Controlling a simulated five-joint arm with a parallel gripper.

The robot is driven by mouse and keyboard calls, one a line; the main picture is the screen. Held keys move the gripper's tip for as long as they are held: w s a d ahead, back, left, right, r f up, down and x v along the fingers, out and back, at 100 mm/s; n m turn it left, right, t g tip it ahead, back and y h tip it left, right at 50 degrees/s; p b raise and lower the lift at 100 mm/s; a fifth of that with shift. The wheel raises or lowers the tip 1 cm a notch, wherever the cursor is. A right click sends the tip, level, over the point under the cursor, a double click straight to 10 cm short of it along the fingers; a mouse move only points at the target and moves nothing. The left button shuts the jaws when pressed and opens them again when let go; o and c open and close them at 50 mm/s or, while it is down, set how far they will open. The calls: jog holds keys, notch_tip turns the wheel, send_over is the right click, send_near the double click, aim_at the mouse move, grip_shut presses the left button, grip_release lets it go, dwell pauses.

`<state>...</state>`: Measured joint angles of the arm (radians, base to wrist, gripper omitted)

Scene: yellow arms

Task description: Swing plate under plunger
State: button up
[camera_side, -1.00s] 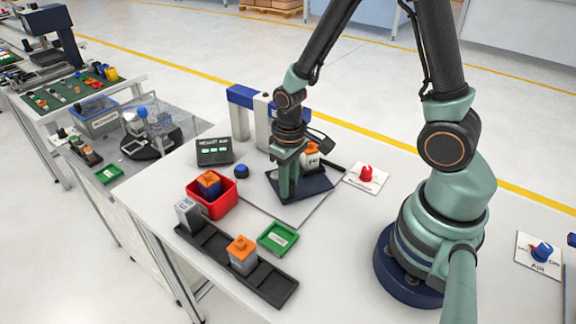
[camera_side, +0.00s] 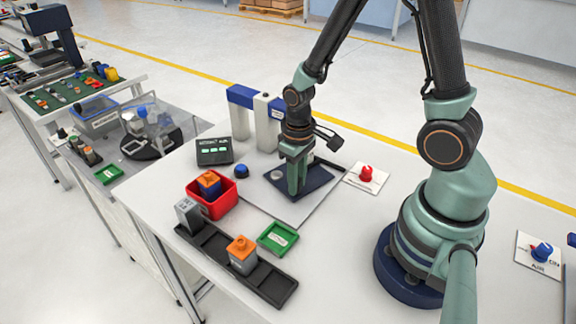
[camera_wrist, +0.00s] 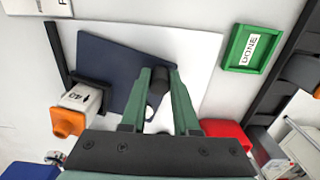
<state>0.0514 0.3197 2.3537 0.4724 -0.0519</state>
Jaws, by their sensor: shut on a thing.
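The dark navy plate (camera_side: 316,181) lies flat on a pale base sheet in front of the blue-and-white press frame (camera_side: 241,97). It also shows in the wrist view (camera_wrist: 108,62). My gripper (camera_wrist: 162,73) is shut on a small dark peg (camera_wrist: 159,82) that stands on the plate near its edge. In the side view my gripper (camera_side: 294,190) points down at the plate's near side. A pale round spot (camera_side: 277,175) shows on the plate left of the fingers. A white block with an orange cap (camera_wrist: 68,121) is beside the plate in the wrist view. The plunger tip is hidden.
A red bin (camera_side: 216,206) with a blue and orange block stands at the left, near a green tray (camera_side: 277,238) and a black rack (camera_side: 270,286). A blue button (camera_side: 241,171), a display box (camera_side: 214,151) and a red knob (camera_side: 366,172) surround the base sheet.

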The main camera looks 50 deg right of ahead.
jog(key=shift+w+d, duration=0.1)
jog(key=shift+d, duration=0.05)
jog(key=shift+w+d+r, duration=0.1)
jog(key=shift+d, duration=0.85)
jog(key=shift+o, duration=0.9)
jog(key=shift+d, duration=0.2)
jog(key=o, duration=0.5)
jog(key=shift+s, duration=0.2)
jog(key=shift+r, duration=3.75)
